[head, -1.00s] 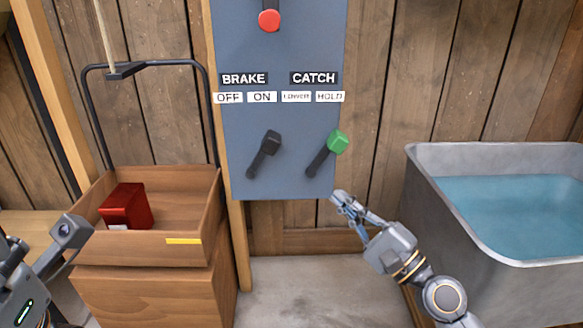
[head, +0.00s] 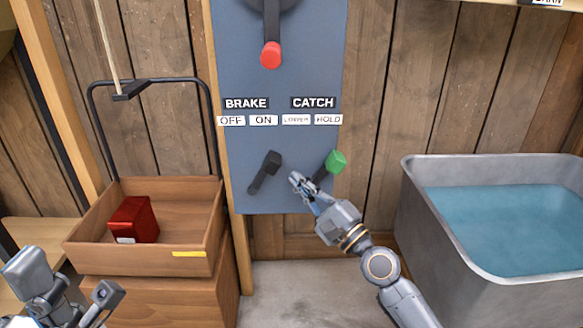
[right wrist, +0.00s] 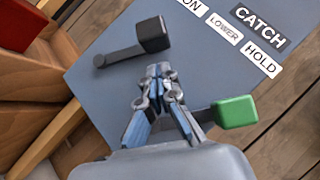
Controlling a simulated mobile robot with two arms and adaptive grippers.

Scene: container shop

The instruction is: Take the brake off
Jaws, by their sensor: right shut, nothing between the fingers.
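The brake lever (head: 265,172) is black and sits on the blue-grey panel (head: 235,160) below the BRAKE label (head: 246,104). Its knob leans up and right, toward the ON side. It also shows in the right wrist view (right wrist: 138,42). The green-knobbed catch lever (head: 335,161) leans right, under HOLD. My right gripper (head: 296,180) is shut and empty, in front of the panel between the two levers. In the right wrist view its fingertips (right wrist: 160,72) point toward the brake lever, apart from it in the picture.
A red-knobbed lever (head: 271,55) hangs higher on the panel. A wooden tray (head: 190,254) holding a red block (head: 133,220) is at left. A metal tub (head: 425,215) of water stands at right. Open floor lies below the panel.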

